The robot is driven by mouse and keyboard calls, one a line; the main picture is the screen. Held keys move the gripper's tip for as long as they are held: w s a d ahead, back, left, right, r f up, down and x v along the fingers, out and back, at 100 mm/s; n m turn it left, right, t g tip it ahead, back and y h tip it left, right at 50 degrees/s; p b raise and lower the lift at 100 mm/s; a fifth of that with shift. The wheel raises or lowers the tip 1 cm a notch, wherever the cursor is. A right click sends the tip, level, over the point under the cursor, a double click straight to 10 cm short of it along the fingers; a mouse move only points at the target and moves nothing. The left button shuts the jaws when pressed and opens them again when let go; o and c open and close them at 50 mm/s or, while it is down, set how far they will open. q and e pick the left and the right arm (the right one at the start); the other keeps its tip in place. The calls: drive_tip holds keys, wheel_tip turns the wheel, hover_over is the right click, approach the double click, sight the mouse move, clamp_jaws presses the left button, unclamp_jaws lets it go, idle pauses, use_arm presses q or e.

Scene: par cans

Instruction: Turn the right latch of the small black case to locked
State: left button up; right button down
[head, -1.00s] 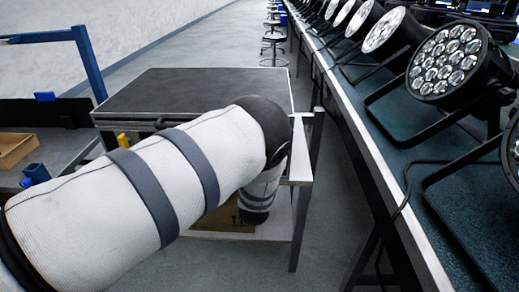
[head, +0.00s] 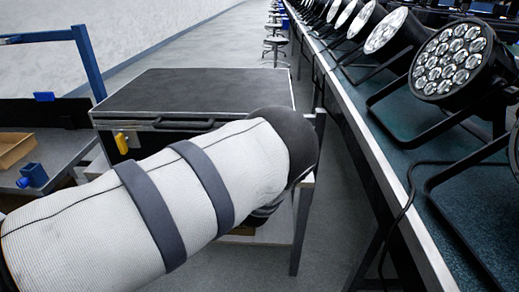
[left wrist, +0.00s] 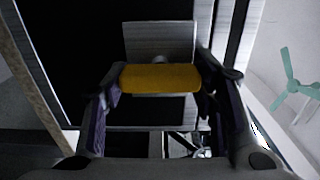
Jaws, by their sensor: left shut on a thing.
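The small black case (head: 200,92) lies closed on a stand in the head view, its dark handle (head: 183,124) on the near side. One yellow latch (head: 121,143) shows at the left of that side. My left arm covers the right part of the front, and my left gripper is hidden there. In the left wrist view my left gripper (left wrist: 160,80) is shut on a yellow latch (left wrist: 160,77), one finger at each end. A silver plate (left wrist: 158,39) sits behind this latch, which lies across the picture. Whether it is locked cannot be told.
A long bench (head: 345,95) with several stage lights (head: 452,62) runs along the right, a cable hanging off its edge. At the left, a grey table (head: 60,150) carries a cardboard box (head: 14,150) and a blue item (head: 33,175). Stools (head: 274,44) stand far behind.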

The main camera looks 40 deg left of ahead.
use_arm(q)
drive_tip(key=o, duration=1.2)
drive_tip(key=shift+c, duration=0.2)
drive_tip(key=v, duration=1.2)
drive_tip(key=shift+f, duration=0.1)
